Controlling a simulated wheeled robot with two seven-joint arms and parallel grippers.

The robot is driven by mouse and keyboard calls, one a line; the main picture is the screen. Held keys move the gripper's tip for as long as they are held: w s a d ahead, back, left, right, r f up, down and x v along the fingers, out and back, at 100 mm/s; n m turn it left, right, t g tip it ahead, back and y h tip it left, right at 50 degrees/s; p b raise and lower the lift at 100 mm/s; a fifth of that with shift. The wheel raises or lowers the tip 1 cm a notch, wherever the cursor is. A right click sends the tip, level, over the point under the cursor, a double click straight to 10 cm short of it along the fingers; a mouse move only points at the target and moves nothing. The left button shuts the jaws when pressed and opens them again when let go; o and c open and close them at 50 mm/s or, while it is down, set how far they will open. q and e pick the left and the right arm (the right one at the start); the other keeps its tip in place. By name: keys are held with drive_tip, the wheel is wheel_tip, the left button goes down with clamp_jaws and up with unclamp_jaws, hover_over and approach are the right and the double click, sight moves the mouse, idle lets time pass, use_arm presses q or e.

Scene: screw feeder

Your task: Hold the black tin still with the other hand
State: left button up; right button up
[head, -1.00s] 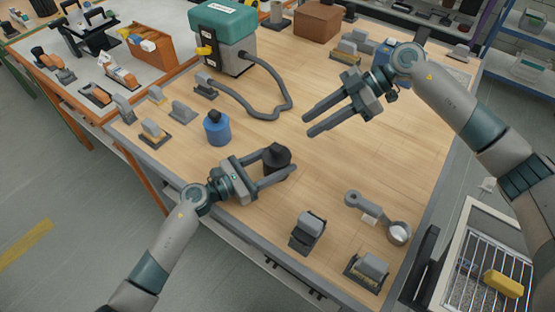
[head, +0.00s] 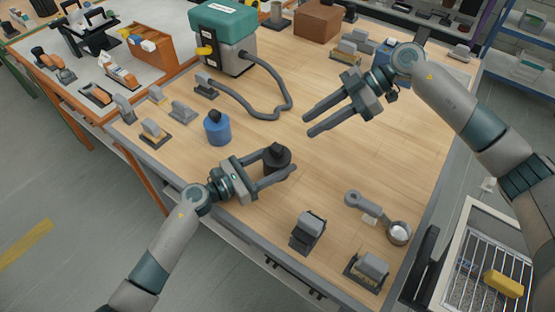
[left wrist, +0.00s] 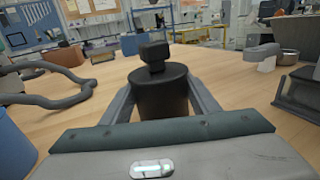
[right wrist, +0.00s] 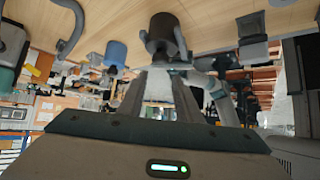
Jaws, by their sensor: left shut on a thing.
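The black tin (head: 277,157), a dark cylinder with a narrower knob on top, stands upright on the wooden table near its front edge. My left gripper (head: 279,165) is shut on the tin, one finger on each side. In the left wrist view the tin (left wrist: 161,95) sits between the two fingers. My right gripper (head: 307,126) is open and empty above the table, up and to the right of the tin. The tin also shows in the right wrist view (right wrist: 163,32), beyond the right fingers.
A blue tin (head: 217,129) stands left of the black tin. A teal-topped machine (head: 223,38) with a grey hose (head: 262,113) stands behind. The table's middle is clear.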

idle(0.4)
drive_tip(key=o, duration=0.9)
drive_tip(key=shift+a, duration=0.1)
drive_tip(key=shift+o, duration=0.8)
drive_tip(key=shift+s+a, duration=0.1)
drive_tip(key=shift+a, duration=0.15)
drive_tip(key=n+h, duration=0.6)
drive_tip(key=h, duration=0.1)
hover_over(277, 147)
drive_tip(key=shift+s+d+f, duration=0.15)
drive_tip(key=shift+s+f, duration=0.2)
drive_tip(key=shift+f, duration=0.4)
drive_tip(key=shift+w+a+n+t+h, duration=0.1)
drive_tip(key=shift+a+n+t+h, duration=0.25)
drive_tip(key=shift+h, duration=0.55)
drive_tip(key=shift+w+d+r+n+t+h, duration=0.25)
drive_tip(key=shift+n+t+h, duration=0.2)
drive_tip(key=shift+h, duration=0.25)
drive_tip(key=shift+a+f, duration=0.1)
drive_tip(key=shift+f, duration=0.1)
drive_tip(key=shift+f, duration=3.9)
